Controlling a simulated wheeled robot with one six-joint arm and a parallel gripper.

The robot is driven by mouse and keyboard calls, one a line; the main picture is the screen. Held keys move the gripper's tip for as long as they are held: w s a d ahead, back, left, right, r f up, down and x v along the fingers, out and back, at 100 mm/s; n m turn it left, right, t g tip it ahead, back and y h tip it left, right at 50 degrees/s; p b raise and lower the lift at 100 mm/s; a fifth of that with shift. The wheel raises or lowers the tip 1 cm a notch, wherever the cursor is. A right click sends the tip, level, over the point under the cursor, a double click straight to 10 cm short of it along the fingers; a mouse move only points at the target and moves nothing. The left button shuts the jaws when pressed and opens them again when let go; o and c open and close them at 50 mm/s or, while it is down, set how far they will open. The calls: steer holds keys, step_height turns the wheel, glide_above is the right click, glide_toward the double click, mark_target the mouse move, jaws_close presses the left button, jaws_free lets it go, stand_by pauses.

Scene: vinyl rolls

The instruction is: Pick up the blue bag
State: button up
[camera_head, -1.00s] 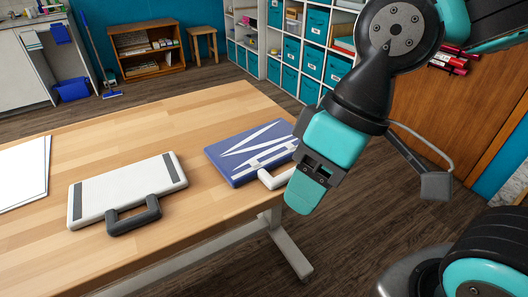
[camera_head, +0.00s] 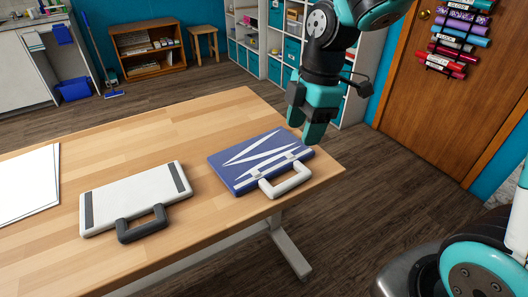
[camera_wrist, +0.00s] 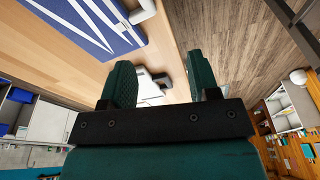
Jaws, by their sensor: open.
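The blue bag (camera_head: 255,158) is a flat blue case with white stripes and a white handle (camera_head: 286,180). It lies on the wooden table near its right end, handle toward the front edge. My gripper (camera_head: 305,132) is above the far right side of the bag, open and empty, not touching it as far as I can tell. In the wrist view the two teal fingers of my gripper (camera_wrist: 160,82) are spread apart, and the blue bag (camera_wrist: 98,20) shows at upper left with part of its white handle.
A white case with a dark handle (camera_head: 135,198) lies left of the blue bag on the table (camera_head: 130,145). White sheets (camera_head: 28,185) lie at the far left. A wooden door with a rack of vinyl rolls (camera_head: 462,42) stands at right. Shelves stand behind.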

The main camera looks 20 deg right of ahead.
steer(key=w+d+n, duration=0.2)
steer(key=w, duration=0.1)
glide_above(291, 181)
steer(key=shift+n, duration=0.4)
steer(key=f, duration=1.3)
steer(key=shift+s+d, duration=0.25)
steer(key=shift+d, duration=0.1)
steer(key=shift+w+a+f, duration=0.15)
steer(key=shift+w+f, duration=0.05)
steer(key=shift+f, duration=1.15)
steer(key=shift+w+a+f, duration=0.1)
steer(key=shift+w+f, duration=0.05)
steer(key=shift+f, duration=1.2)
steer(key=shift+c, duration=0.2)
jaws_close()
